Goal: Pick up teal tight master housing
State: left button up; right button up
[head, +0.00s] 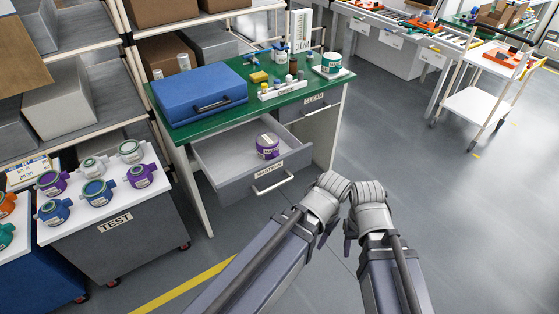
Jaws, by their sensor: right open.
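A teal housing with a white label band (331,63) stands on a white plate at the right end of the green bench top; its label is too small to read. A purple housing with a white label (267,147) sits in the open drawer marked MASTERS (224,184). My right gripper (349,232) is open and empty, low in front of the bench, well away from both housings. My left gripper (325,235) hangs beside it, also apart from both; its fingers are partly hidden and its opening is unclear.
The bench (200,130) also carries a blue case (200,95), a rack of small coloured parts (283,89) and bottles. A drawer marked CLEAN (312,100) is shut. A TEST cart (120,235) with several coloured housings stands left.

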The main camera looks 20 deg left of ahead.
aim_at(331, 64)
jog(key=i+l+z, duration=0.1)
jog(key=i+l, duration=0.15)
jog(key=i, duration=0.35)
jog(key=i+l, duration=0.2)
jog(key=i, duration=0.45)
jog(key=i+l+z, duration=0.15)
jog(key=i, duration=0.5)
jog(key=i+l+z, duration=0.1)
jog(key=i, duration=0.55)
jog(key=k+l, duration=0.05)
jog(key=l, duration=0.05)
